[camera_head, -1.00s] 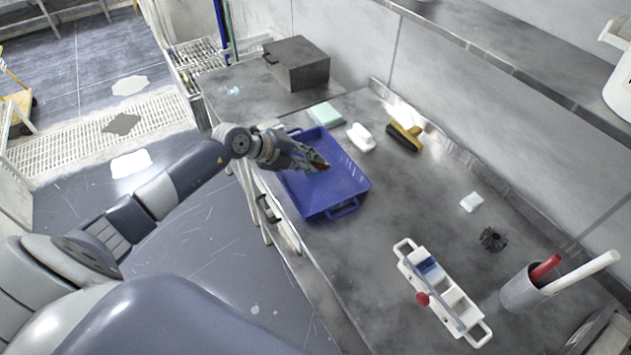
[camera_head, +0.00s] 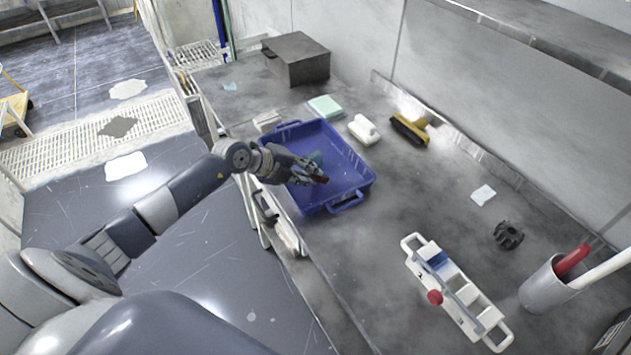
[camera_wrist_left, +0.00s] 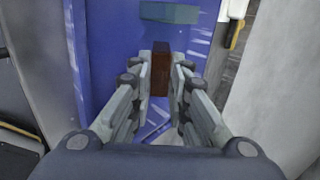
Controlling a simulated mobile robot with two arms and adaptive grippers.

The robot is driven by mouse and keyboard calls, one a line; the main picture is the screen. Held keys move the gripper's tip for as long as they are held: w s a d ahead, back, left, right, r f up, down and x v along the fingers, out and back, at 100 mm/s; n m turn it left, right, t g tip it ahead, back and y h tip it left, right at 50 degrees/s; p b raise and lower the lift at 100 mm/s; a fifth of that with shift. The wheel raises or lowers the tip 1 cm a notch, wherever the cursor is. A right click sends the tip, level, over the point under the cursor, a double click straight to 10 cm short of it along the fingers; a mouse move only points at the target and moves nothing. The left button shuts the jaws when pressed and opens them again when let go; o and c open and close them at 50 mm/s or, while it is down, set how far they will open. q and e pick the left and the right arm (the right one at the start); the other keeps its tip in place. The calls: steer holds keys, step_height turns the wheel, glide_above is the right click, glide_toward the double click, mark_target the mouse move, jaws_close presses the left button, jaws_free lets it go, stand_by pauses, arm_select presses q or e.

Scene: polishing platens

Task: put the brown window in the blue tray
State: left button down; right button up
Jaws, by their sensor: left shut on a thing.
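The brown window (camera_wrist_left: 160,72) is a small dark brown block held between the fingertips of my left gripper (camera_wrist_left: 160,78). In the head view my left gripper (camera_head: 312,174) is over the blue tray (camera_head: 348,158), with the brown piece (camera_head: 320,179) at its tips. The tray's floor shows beneath it in the wrist view; I cannot tell if the piece touches the floor. A teal block (camera_head: 315,158) lies in the tray, partly behind the gripper, and also shows in the wrist view (camera_wrist_left: 168,13). My right gripper is not in view.
Beyond the tray are a pale green sponge (camera_head: 325,107), a white bottle-like piece (camera_head: 364,130) and a yellow brush (camera_head: 410,128). A white rack (camera_head: 455,290), a black gear (camera_head: 508,235) and a grey cup (camera_head: 548,288) stand at right.

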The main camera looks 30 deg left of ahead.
arm_select(q)
steer(key=shift+f, duration=0.55)
steer(key=c, duration=1.7)
jaws_free()
steer(key=p+v, duration=0.6)
steer(key=v, duration=0.1)
steer(key=shift+r+p, duration=0.15)
steer(key=shift+p, duration=0.25)
steer(key=shift+s+a+r, duration=0.15)
steer(key=shift+s+r, duration=0.05)
steer(key=shift+s, duration=0.15)
steer(key=shift+p, duration=0.35)
